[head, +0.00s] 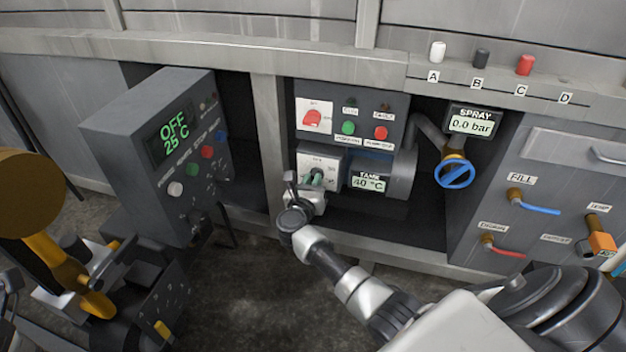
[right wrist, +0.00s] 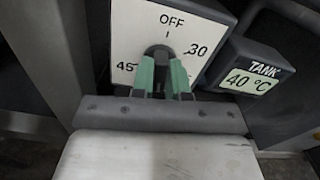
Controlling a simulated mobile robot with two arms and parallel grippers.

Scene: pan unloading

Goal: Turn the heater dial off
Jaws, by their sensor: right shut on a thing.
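The heater dial shows in the right wrist view as a dark knob (right wrist: 158,52) on a white plate (right wrist: 128,35) marked OFF at the top, 30 at the right and 45 at the left. My right gripper (right wrist: 162,78) has its green fingers shut on the dial, one on each side. In the head view my right gripper (head: 316,179) is at the dial's box, below the panel with the red switch. The fingers partly hide the knob, and I cannot tell exactly which mark it points to. My left gripper is not clearly in view.
The tank display (head: 368,183) right of the dial reads 40 °C. A panel (head: 352,115) with a red switch and buttons sits above. A blue valve wheel (head: 455,174) and spray display (head: 471,123) are farther right. A grey control box (head: 150,150) at left reads OFF 25 °C.

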